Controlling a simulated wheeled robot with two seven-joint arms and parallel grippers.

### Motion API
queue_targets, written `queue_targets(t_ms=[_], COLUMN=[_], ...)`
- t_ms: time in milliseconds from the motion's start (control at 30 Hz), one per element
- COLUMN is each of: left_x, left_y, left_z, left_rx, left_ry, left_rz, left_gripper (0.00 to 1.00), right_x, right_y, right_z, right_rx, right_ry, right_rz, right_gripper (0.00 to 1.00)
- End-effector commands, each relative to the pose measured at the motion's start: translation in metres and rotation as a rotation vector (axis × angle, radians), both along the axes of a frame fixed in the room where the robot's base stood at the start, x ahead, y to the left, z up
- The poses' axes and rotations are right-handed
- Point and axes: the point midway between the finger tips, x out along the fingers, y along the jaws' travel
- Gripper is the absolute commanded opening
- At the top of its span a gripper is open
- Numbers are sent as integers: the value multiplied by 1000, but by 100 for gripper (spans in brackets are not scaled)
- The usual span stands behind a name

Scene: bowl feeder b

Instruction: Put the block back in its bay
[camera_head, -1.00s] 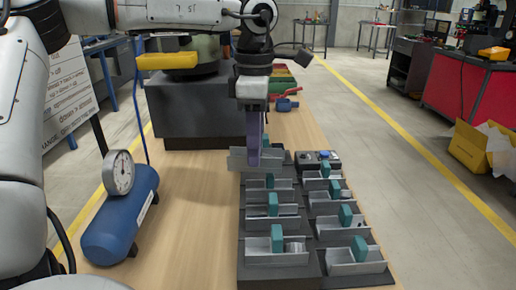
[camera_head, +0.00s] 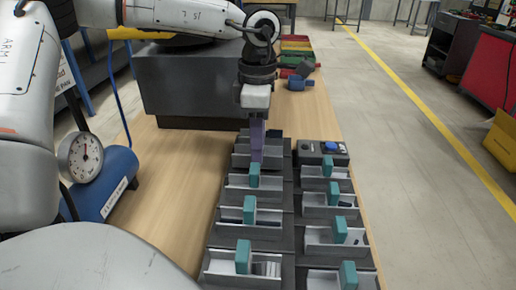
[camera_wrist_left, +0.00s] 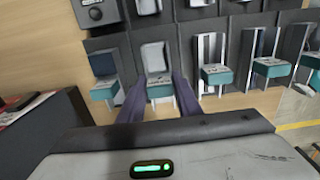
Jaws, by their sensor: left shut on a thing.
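The block is a grey tray-shaped piece (camera_head: 241,158) in the left column of the dark rack, near its far end. My left gripper (camera_head: 257,157) points down with its purple fingers shut on the block's teal handle. In the left wrist view the fingers (camera_wrist_left: 159,92) stand on either side of that handle, and the block's grey tray (camera_wrist_left: 154,58) lies in line with its neighbours. The bay is under the block and mostly hidden. I cannot tell whether the block is fully seated. My right gripper is not in view.
Several similar grey trays with teal handles (camera_head: 250,210) fill both rack columns close by. A blue tank with a gauge (camera_head: 108,185) stands left. Bare wood (camera_head: 180,185) lies between tank and rack.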

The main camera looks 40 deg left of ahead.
Motion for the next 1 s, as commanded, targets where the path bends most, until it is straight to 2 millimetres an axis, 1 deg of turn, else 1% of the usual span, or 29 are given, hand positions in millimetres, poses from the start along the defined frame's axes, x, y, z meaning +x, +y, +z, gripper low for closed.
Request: queue_targets(t_ms=[33,67,300,433,467,500,567,867,933,1000], left_x=[0,0,0,0,0,0,0,0,0,1], left_y=[-1,-1,0,0,0,0,0,0,0,0], left_z=[-8,-10,-10,-15,-14,-14,-14,-12,-8,-1], left_rx=[-2,-2,0,-1,-1,-1,-1,-1,-1,0], left_ry=[1,1,-3,-2,-1,-1,-1,-1,-1,-4], left_rz=[0,0,0,0,0,0,0,0,0,0], left_gripper=[2,2,2,2,34,41,50,50,50,50], right_x=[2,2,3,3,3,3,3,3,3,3], right_y=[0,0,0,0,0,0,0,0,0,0], right_z=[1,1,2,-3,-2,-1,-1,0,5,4], right_rx=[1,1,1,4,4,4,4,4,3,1], right_ry=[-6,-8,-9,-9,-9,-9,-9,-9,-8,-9], right_rz=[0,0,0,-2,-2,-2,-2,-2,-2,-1], right_gripper=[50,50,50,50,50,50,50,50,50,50])
